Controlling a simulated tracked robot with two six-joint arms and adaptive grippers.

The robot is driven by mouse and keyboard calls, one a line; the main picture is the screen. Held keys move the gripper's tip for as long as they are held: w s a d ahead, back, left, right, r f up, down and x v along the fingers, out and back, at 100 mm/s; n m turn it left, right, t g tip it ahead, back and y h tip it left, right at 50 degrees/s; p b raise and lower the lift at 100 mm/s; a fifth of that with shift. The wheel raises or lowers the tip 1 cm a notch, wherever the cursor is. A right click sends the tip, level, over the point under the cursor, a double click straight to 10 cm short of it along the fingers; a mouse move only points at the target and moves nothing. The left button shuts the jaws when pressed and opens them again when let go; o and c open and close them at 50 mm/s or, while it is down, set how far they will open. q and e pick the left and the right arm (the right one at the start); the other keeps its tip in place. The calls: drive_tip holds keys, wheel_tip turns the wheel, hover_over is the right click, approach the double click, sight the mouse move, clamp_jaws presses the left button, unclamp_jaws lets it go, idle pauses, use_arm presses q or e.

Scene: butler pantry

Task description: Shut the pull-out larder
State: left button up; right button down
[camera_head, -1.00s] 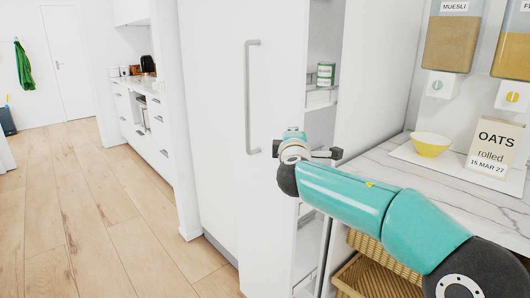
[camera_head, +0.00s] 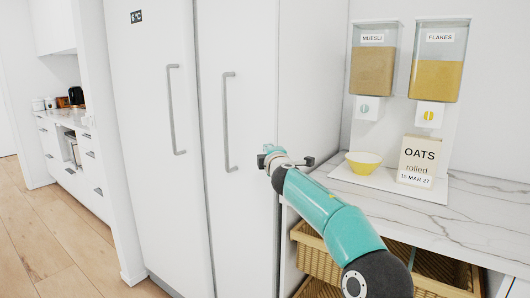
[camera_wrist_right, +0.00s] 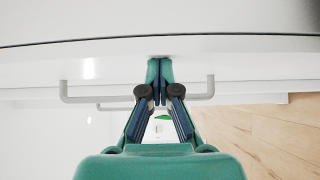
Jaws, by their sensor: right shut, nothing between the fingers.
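The pull-out larder has a tall white front (camera_head: 248,200) with a grey vertical bar handle (camera_head: 227,125). In the head view its front stands about level with the white door to its left, and no shelves show. Any small gap behind it cannot be made out. My right gripper (camera_head: 268,156) is at the right part of the front, right of the handle. In the right wrist view the gripper (camera_wrist_right: 157,64) is shut and empty, its tips at the white panel, touching or very near. The handle (camera_wrist_right: 195,97) also shows there. My left gripper is out of view.
A tall white door (camera_head: 150,190) with a temperature display and its own handle stands to the left. On the right are a marble counter (camera_head: 425,205) with a yellow bowl (camera_head: 363,162), an oats box (camera_head: 419,160) and cereal dispensers (camera_head: 373,70). Wicker baskets (camera_head: 318,262) sit below. The floor at left is clear.

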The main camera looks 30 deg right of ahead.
drive_tip(key=shift+s+d+r+h, duration=0.15)
drive_tip(key=shift+d+h, duration=0.15)
drive_tip(key=shift+d, duration=0.1)
